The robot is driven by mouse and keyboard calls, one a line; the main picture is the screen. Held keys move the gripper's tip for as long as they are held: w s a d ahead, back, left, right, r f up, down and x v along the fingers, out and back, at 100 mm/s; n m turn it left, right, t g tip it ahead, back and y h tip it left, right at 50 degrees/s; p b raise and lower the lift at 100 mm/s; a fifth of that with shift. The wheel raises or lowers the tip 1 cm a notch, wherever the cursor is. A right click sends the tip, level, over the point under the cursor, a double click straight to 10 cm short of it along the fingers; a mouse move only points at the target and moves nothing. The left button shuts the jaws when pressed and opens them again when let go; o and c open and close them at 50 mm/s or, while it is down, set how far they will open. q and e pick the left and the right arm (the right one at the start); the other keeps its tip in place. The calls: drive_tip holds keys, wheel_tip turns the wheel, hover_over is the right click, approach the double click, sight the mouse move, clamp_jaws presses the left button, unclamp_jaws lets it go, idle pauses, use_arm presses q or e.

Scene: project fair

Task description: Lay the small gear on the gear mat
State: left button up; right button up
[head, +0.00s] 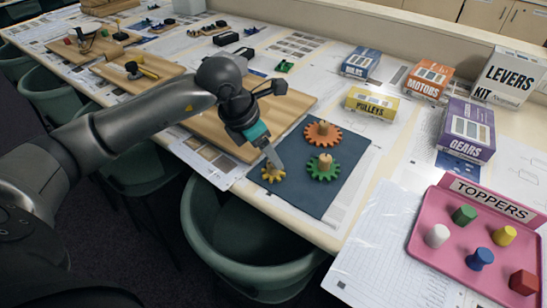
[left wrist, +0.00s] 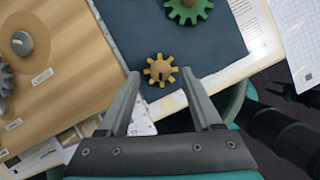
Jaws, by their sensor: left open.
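The small yellow gear (head: 272,173) with a tan hub lies flat on the dark blue gear mat (head: 318,200), near its front left corner. It also shows in the left wrist view (left wrist: 160,70). My left gripper (head: 272,160) is open and points down just above the small gear. In the left wrist view its fingertips (left wrist: 160,77) stand apart on either side of the gear, with visible gaps. A green gear (head: 323,168) and an orange gear (head: 322,133) with tan hubs also lie on the mat. My right gripper is not in view.
A wooden board (head: 295,102) lies left of the mat; the left wrist view shows grey parts on it. Boxes stand behind, including a yellow Pulleys box (head: 372,104) and a purple Gears box (head: 466,130). A pink Toppers tray (head: 425,240) is at the right.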

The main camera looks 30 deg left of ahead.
use_arm(q)
drive_tip(key=v, duration=0.7)
drive_tip(key=shift+r+p, duration=0.3)
drive_tip(key=shift+a, duration=0.1)
